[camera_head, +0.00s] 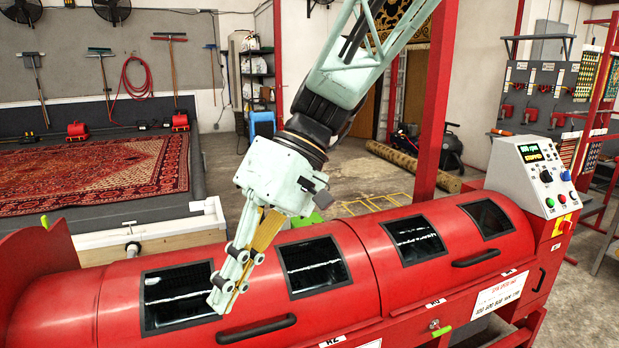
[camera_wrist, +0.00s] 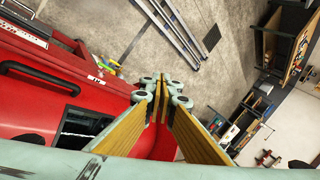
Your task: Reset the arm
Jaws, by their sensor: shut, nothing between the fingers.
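My gripper (camera_head: 222,300) hangs from my pale green arm in front of the red drum machine (camera_head: 385,288) in the head view. Its fingers point down and are shut with nothing between them. In the wrist view my gripper (camera_wrist: 162,88) shows its yellow-padded fingers meeting at the tips, with the red machine (camera_wrist: 100,88) behind and to the left. I cannot tell whether the fingertips touch the machine's lid in the head view.
The machine has several dark windows, black handles and a control panel (camera_head: 541,172) reading stopped at its right end. A patterned rug (camera_head: 100,180) lies in the pit at left. A red post (camera_head: 436,110) stands behind my arm. A rolled rug (camera_head: 410,165) lies on the floor.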

